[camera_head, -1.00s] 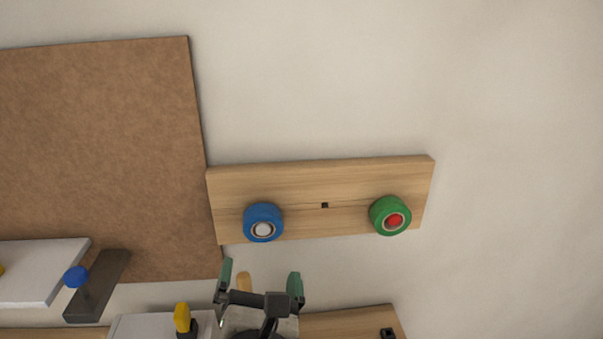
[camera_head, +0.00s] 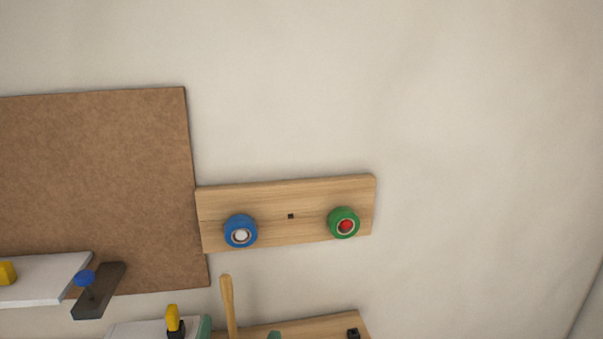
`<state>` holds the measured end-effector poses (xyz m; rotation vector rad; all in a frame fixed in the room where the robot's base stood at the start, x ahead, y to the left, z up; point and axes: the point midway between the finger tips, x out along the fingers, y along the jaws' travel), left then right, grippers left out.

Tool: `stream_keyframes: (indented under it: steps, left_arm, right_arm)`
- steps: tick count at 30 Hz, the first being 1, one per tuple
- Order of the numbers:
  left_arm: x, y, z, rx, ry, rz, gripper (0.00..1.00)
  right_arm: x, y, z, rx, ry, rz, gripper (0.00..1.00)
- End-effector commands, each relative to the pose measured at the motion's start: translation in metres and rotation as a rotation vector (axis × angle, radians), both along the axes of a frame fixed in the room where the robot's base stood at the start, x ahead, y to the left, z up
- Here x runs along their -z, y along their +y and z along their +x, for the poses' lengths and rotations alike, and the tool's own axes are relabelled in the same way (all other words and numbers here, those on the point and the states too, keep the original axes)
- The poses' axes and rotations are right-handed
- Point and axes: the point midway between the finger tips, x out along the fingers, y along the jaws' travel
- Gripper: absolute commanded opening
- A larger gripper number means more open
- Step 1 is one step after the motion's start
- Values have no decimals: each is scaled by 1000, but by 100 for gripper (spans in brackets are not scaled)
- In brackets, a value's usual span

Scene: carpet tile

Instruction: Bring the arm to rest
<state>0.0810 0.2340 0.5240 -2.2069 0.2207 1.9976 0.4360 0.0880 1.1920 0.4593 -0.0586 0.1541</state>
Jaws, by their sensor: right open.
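Only the green fingertips of my right gripper (camera_head: 240,331) show, at the bottom edge of the head view. They are wide apart, so it is open, and I see nothing held between them. The rest of this gripper and its arm are below the picture. A wooden stick (camera_head: 227,302) stands up between the two fingertips in the picture; I cannot tell its depth relative to them. My left gripper is out of view.
A wooden board (camera_head: 270,194) on the pale wall carries a blue ring (camera_head: 240,230) and a green ring (camera_head: 344,222). A brown panel (camera_head: 90,180) is at left. A dark block (camera_head: 100,290) with a blue knob (camera_head: 84,278) sits below. The wall at right is bare.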

Motion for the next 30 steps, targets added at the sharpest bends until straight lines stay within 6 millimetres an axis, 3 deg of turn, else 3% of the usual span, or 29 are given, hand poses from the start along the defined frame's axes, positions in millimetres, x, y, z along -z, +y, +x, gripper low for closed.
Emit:
stream_keyframes:
  steps: [11, 19, 24, 30]
  left_arm:
    - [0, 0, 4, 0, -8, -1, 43]
    - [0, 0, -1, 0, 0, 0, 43]
    - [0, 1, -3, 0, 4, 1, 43]
    - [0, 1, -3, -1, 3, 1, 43]
  right_arm:
    - [41, -39, 5, 74, 289, 366, 100]
    - [100, -95, -6, 261, 593, 833, 100]
    - [162, -157, -40, 557, 806, 1298, 100]
    - [213, -222, -98, 957, 874, 1751, 100]
